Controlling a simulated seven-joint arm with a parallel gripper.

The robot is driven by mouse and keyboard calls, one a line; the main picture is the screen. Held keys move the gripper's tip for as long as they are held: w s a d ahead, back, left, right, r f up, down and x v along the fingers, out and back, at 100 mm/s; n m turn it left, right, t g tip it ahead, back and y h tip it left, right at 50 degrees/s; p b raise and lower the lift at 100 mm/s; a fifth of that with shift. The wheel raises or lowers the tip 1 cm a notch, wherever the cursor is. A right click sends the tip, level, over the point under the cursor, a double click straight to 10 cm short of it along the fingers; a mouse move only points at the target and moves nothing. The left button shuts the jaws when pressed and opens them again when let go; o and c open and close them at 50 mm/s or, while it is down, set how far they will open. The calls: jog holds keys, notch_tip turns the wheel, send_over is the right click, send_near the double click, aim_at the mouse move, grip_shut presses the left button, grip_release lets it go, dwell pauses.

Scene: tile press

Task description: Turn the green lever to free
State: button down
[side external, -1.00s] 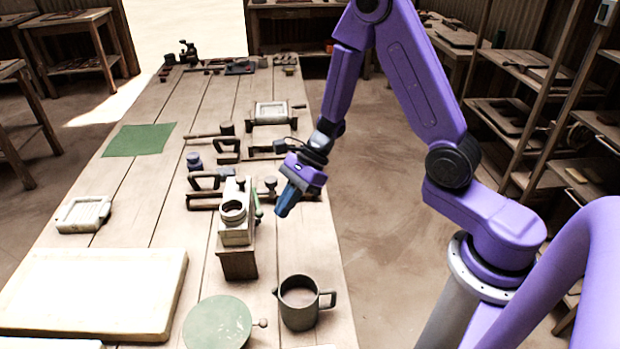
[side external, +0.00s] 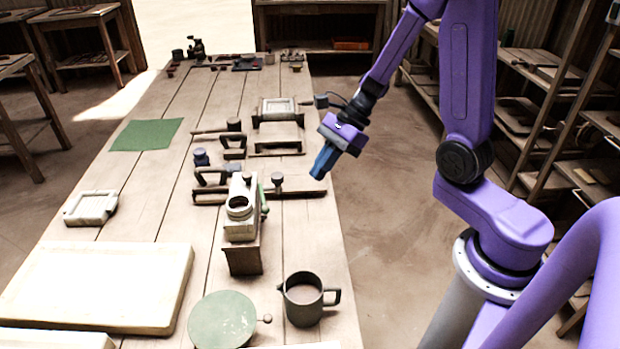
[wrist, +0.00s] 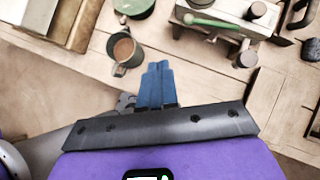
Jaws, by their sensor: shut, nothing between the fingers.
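The green lever (side external: 264,200) stands on the right side of the pale press (side external: 239,228), which sits on a brown block on the bench. In the wrist view the lever (wrist: 210,21) is a green bar with a rounded end, lying along the press (wrist: 225,30) at the top. My gripper (side external: 320,178) is above and to the right of the press in the side view, apart from the lever. Its blue fingers (wrist: 158,68) are together, with nothing between them. The side view does not clearly show which way the lever points.
A dark mug (side external: 304,300) and a round green disc (side external: 222,322) stand in front of the press. A large pale slab (side external: 100,290) lies at the left. Several hand tools lie behind the press. A green cloth (side external: 147,135) lies farther back, with bare planks around it.

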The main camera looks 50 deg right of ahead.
aim_at(263, 197)
jog(key=w+a+f+m+t, duration=0.1)
jog(key=w+a+f, duration=0.5)
jog(key=w+f, duration=0.1)
jog(key=shift+f+m, duration=0.4)
jog(key=shift+f, duration=0.35)
jog(key=shift+a, duration=0.1)
